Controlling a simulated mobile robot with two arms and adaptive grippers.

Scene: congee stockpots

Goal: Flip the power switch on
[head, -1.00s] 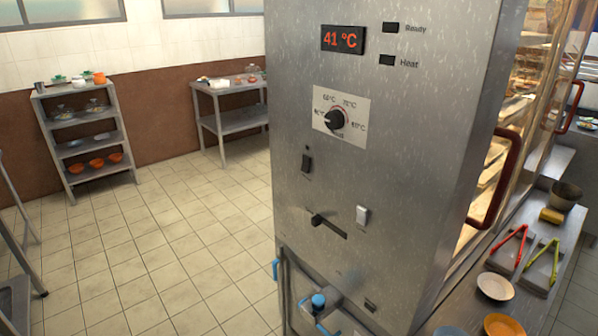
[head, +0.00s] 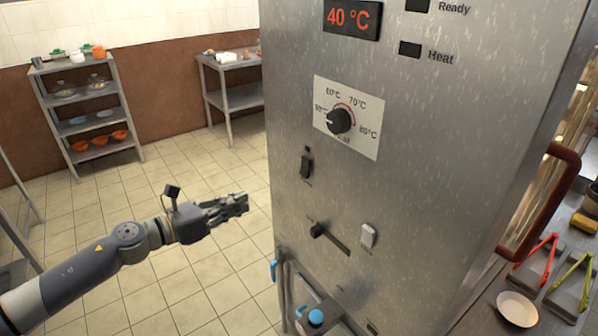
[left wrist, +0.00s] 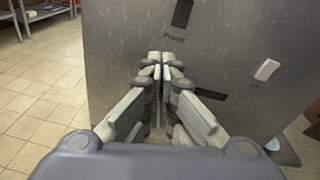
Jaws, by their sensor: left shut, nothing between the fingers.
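The power switch (head: 306,167) is a dark rocker on the steel cabinet's front panel, below and left of the dial. In the left wrist view the power switch (left wrist: 182,13) shows at the top, with a "Power" label under it. My left gripper (head: 243,203) is to the left of the panel in the head view, lower than the switch and apart from it. In the left wrist view its fingers (left wrist: 161,58) are shut together and empty, pointing toward the panel just below the switch label. My right gripper is not in view.
A temperature dial (head: 340,121), a slider lever (head: 318,230) and a white switch (head: 368,235) share the panel. The display (head: 352,17) reads 40 °C. A red door handle (head: 545,200) sticks out at right. Open tiled floor lies left of the cabinet.

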